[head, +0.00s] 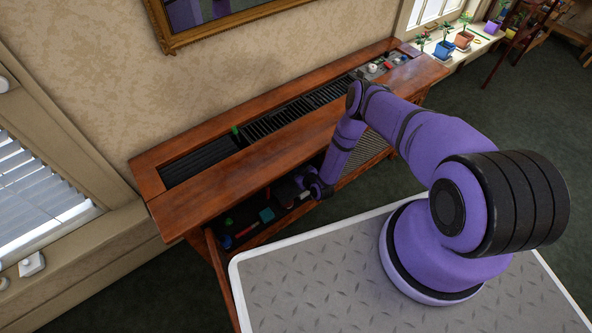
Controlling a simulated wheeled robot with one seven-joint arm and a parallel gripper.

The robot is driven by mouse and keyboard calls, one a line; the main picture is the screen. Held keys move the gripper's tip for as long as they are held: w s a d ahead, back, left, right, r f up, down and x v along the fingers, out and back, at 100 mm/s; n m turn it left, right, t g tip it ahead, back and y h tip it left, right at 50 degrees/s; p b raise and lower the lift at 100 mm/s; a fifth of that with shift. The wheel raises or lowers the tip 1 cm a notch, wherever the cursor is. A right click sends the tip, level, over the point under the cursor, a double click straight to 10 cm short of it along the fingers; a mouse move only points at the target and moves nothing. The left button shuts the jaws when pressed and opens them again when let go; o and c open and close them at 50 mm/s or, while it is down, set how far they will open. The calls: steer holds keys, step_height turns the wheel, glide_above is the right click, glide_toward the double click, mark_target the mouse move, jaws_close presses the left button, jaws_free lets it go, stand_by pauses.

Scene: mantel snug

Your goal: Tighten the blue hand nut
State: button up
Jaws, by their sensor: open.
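My gripper (304,192) is at the end of my purple arm, at the front of the wooden cabinet (300,140), low over its open lower compartment. Its fingers are small and dark here, and I see nothing held between them. I cannot make out a blue hand nut for certain. A small blue item (227,242) lies in the left part of the compartment, too small to identify. My arm and hand hide part of the compartment's right side.
A teal block (267,214) and a red item (246,230) lie in the compartment. The cabinet top has a dark slatted grille (300,108), a small green item (235,130) and a panel of small parts (385,66). Potted plants (443,48) line the windowsill.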

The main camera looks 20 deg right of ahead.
steer(key=shift+w+a+f, duration=0.1)
steer(key=shift+w+f, duration=0.1)
steer(key=shift+w, duration=0.25)
steer(key=c, duration=0.9)
